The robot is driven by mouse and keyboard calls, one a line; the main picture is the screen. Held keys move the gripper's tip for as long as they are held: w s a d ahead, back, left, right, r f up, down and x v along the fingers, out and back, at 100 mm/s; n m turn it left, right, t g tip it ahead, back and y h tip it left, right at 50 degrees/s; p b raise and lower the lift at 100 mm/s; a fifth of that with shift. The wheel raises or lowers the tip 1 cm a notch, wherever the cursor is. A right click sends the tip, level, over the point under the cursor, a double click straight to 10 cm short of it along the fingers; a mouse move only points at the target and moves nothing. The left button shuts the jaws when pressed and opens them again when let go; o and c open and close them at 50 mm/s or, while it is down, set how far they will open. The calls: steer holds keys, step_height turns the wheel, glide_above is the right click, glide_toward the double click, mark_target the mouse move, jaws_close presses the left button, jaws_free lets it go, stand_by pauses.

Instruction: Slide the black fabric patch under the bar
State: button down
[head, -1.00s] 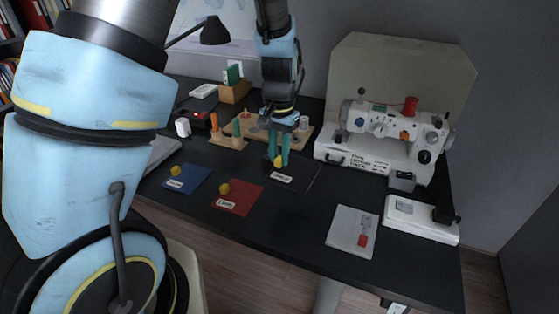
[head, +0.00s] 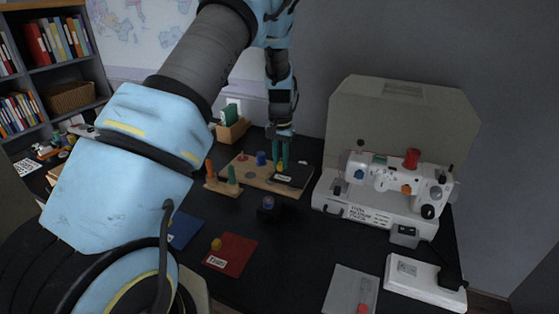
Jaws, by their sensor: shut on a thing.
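My gripper (head: 281,160) is shut on the yellow knob (head: 279,169) of the black fabric patch (head: 303,174). The patch has a white label and is held over the right part of the wooden board (head: 252,178). Whether it touches the board I cannot tell. The white sewing machine (head: 385,192) stands to the right of the gripper, with its needle area (head: 341,187) facing the patch side. I cannot make out clearly which part is the bar.
A red patch (head: 235,250) with a yellow knob and a partly hidden blue patch (head: 185,230) lie in front. A small dark object (head: 268,208) stands mid-table. A stand with orange and green handles (head: 222,185) is left. A white pedal-like box (head: 425,283) sits front right.

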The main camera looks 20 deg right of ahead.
mark_target(287, 171)
steer(key=shift+s+d+f+b, duration=0.4)
steer(key=shift+s+d+f, duration=0.35)
steer(key=shift+d+f, duration=0.2)
steer(key=s+d, duration=0.6)
steer(key=d, duration=0.1)
steer(key=shift+p, duration=0.45)
steer(key=shift+s+d+f, duration=0.2)
stand_by(1.3)
steer(key=c, duration=0.7)
jaws_free()
steer(key=shift+o, duration=0.2)
steer(key=shift+r, duration=0.1)
